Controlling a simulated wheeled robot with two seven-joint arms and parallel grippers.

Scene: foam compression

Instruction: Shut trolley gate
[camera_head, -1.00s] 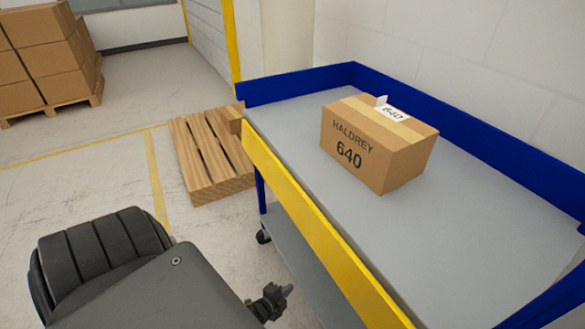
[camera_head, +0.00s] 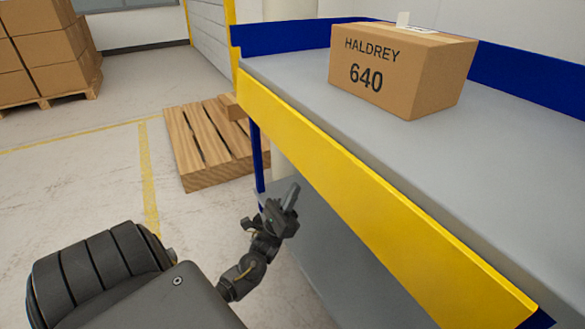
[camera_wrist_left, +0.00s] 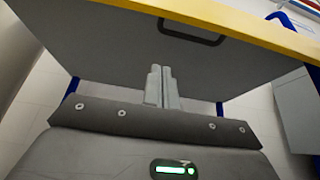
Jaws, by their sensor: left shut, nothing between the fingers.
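The trolley has a grey deck (camera_head: 300,80), blue raised edges and a long yellow strip (camera_head: 340,180) along its near side. The left wrist view shows the yellow edge (camera_wrist_left: 255,27) above a broad grey panel (camera_wrist_left: 110,45) with a black handle (camera_wrist_left: 192,33). I cannot tell whether this panel is the gate or how far it is shut. My left gripper (camera_head: 290,195) is beside the near side, lower than the yellow strip. Its fingers (camera_wrist_left: 161,85) are shut and empty, below the handle in the wrist picture; contact cannot be told. My right gripper is out of view.
A cardboard box (camera_head: 395,75) marked HALDREY 640 stands on the deck. A wooden pallet (camera_head: 205,145) lies on the floor beyond the trolley's far-left end. Stacked boxes (camera_head: 40,50) stand at the far left. The floor between has free room.

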